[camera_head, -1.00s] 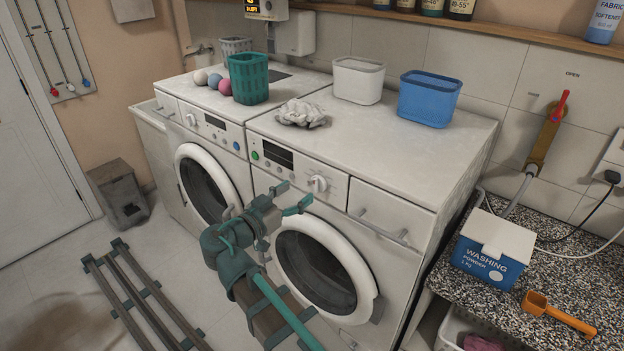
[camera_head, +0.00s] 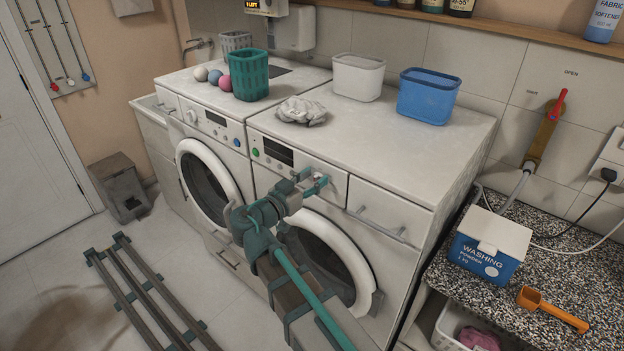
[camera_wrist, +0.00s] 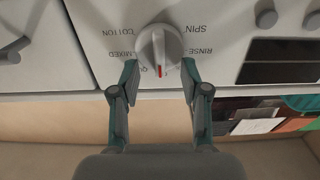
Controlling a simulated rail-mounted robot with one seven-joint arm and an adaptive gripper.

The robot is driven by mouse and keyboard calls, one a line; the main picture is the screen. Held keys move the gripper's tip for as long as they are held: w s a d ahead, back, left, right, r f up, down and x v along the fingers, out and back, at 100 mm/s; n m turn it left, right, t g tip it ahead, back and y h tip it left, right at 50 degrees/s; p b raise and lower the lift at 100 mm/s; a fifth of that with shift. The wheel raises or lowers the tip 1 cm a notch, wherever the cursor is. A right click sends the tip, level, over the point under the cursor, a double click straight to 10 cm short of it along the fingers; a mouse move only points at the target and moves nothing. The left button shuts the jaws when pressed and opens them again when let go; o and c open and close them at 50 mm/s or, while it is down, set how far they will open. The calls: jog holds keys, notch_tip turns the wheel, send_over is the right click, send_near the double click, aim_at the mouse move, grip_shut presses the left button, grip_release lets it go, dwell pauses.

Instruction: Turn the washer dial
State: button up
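The white washer dial (camera_wrist: 159,48) has a red pointer mark and is ringed by printed labels such as SPIN, RINSE and MIXED on the panel of the right washer (camera_head: 372,163). In the wrist view my gripper (camera_wrist: 160,65) is open, one fingertip on each side of the dial's lower part. I cannot tell whether the fingertips touch it. In the head view my gripper (camera_head: 313,182) is at the panel and mostly hides the dial. The red mark points towards the bottom of the wrist view.
The panel also has a dark display (camera_head: 278,151) and a green button (camera_head: 255,153). A drawer handle (camera_head: 376,223) sticks out to the right. The left washer has its own dial (camera_head: 191,116). A crumpled cloth (camera_head: 302,110) and baskets sit on top.

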jog(key=c, duration=0.6)
jog(key=shift+o, duration=0.2)
